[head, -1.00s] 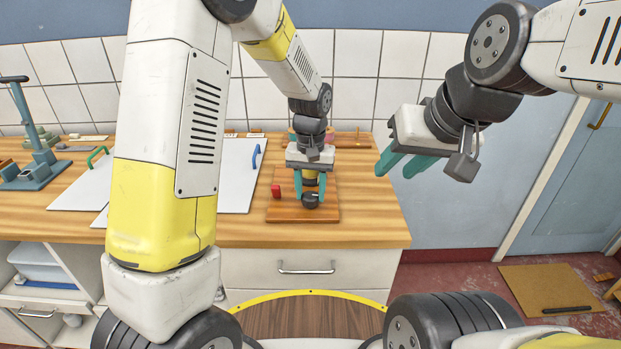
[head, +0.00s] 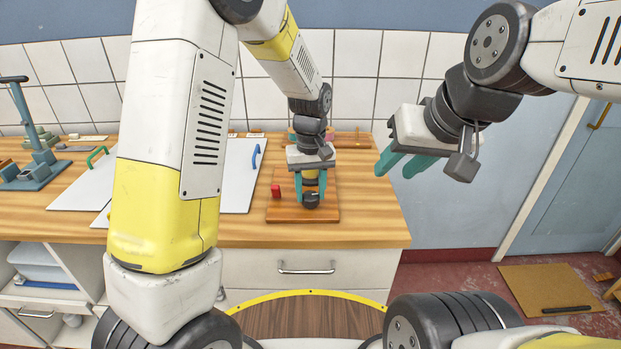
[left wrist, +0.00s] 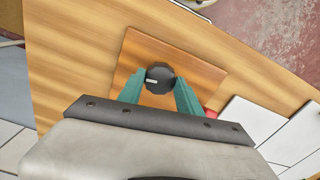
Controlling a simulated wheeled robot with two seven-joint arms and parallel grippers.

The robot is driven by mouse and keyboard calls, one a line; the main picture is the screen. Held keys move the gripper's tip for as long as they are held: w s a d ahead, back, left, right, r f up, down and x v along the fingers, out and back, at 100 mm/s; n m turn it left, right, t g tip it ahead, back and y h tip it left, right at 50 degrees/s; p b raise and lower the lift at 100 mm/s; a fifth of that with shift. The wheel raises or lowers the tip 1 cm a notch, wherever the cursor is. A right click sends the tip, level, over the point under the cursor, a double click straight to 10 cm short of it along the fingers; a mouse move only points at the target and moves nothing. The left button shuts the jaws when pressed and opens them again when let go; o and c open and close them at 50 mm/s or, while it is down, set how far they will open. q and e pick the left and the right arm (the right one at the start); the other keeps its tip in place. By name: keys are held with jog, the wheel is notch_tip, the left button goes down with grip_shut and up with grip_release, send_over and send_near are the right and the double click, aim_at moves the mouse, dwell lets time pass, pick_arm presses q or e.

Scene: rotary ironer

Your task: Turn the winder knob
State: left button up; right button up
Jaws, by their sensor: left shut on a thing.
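The winder knob (head: 311,201) is a round black knob on a wooden board (head: 281,208) on the counter. The fingers partly hide the knob's sides. My right gripper (head: 393,166) is in the air to the right, away from the board, with its green fingers apart and empty.
The counter's front right corner is clear.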

aim_at(310, 195)
pick_arm(q)
jog(key=shift+w, duration=0.1)
jog(key=o, duration=1.4)
jog(key=shift+c, duration=0.2)
jog(key=shift+r, duration=0.1)
notch_tip(310, 195, up, 8)
jog(key=shift+f, duration=0.2)
jog(key=s+a+r+m+t+h, duration=0.1)
jog(key=s+a+r+t, duration=0.2)
jog(key=s+a+r, duration=0.3)
jog(key=s+a+r+m+t+h, duration=0.1)
jog(key=s+a+r+t, duration=0.2)
jog(key=s, duration=1)
jog(key=a+r, duration=0.3)
jog(key=a, duration=0.2)
jog(key=shift+s+r+m, duration=0.2)
jog(key=shift+s+m, duration=0.1)
jog(key=shift+s, duration=0.05)
